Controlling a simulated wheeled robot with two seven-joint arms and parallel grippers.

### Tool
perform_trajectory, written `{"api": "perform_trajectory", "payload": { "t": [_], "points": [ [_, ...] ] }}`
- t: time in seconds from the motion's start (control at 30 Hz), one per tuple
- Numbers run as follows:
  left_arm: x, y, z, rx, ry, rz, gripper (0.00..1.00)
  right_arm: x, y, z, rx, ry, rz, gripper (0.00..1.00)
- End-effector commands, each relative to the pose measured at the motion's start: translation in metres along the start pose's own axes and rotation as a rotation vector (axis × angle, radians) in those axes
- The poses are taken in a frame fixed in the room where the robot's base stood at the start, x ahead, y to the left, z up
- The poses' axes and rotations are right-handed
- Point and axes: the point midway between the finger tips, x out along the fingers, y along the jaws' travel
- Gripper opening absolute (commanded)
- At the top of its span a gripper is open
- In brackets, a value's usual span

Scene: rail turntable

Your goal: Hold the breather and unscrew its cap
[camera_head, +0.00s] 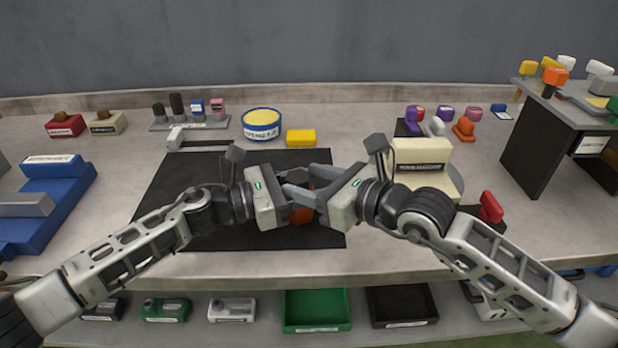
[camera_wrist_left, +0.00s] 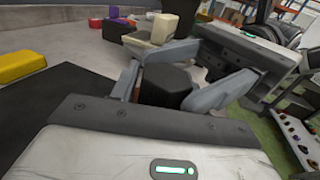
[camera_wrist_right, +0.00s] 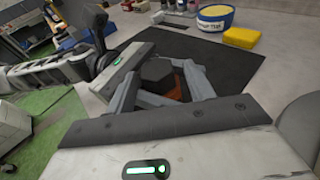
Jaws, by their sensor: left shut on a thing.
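The breather shows an orange body (camera_head: 302,214) between my two grippers, over the black mat. Its dark, faceted cap (camera_wrist_right: 158,73) sits on top of the orange body in the right wrist view; the cap also shows in the left wrist view (camera_wrist_left: 165,84). My left gripper (camera_head: 299,184) is shut on the breather from the left; the cap hides where its fingers touch. My right gripper (camera_head: 318,190) comes in from the right. Its fingers stand apart on either side of the cap (camera_wrist_right: 160,72), with a visible gap on one side. The fingers hide much of the body.
The black mat (camera_head: 190,185) lies under the grippers. A yellow block (camera_head: 301,138) and a yellow-blue round tub (camera_head: 262,123) stand behind it. A cream block (camera_head: 420,160) on a round turntable stands close behind my right gripper. A blue fixture (camera_head: 60,205) is at left.

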Motion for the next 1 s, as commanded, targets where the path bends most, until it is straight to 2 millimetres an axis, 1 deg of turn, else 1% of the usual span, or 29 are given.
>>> {"api": "perform_trajectory", "payload": {
  "t": [0.03,0.23,0.37,0.47,0.7,0.8,0.9,1.0],
  "points": [
    [0.001,0.001,0.003,0.0,-0.006,0.001,0.04,0.001,0.004,-0.001,0.002,0.004,0.008,0.61],
    [0.001,0.001,0.002,-0.002,-0.004,0.004,0.04,0.0,0.005,0.001,0.003,-0.002,0.011,0.61],
    [0.0,0.002,0.002,-0.002,-0.002,0.005,0.04,-0.009,0.005,0.001,0.005,-0.004,0.012,0.61],
    [0.0,0.002,0.001,-0.002,-0.001,0.006,0.04,-0.025,0.005,0.001,0.003,-0.003,0.01,0.61],
    [0.0,0.002,0.0,-0.002,0.0,0.005,0.04,-0.077,0.003,0.0,0.001,0.003,0.005,0.61],
    [0.0,0.001,0.0,-0.002,0.001,0.004,0.04,-0.096,0.001,0.0,-0.001,0.002,0.002,0.61],
    [0.0,0.001,0.0,-0.002,0.001,0.004,0.04,-0.109,0.001,-0.001,0.0,0.004,0.001,0.61],
    [0.0,0.001,0.0,-0.002,0.001,0.004,0.04,-0.117,0.0,0.0,0.0,0.002,0.001,0.61]
  ]
}}
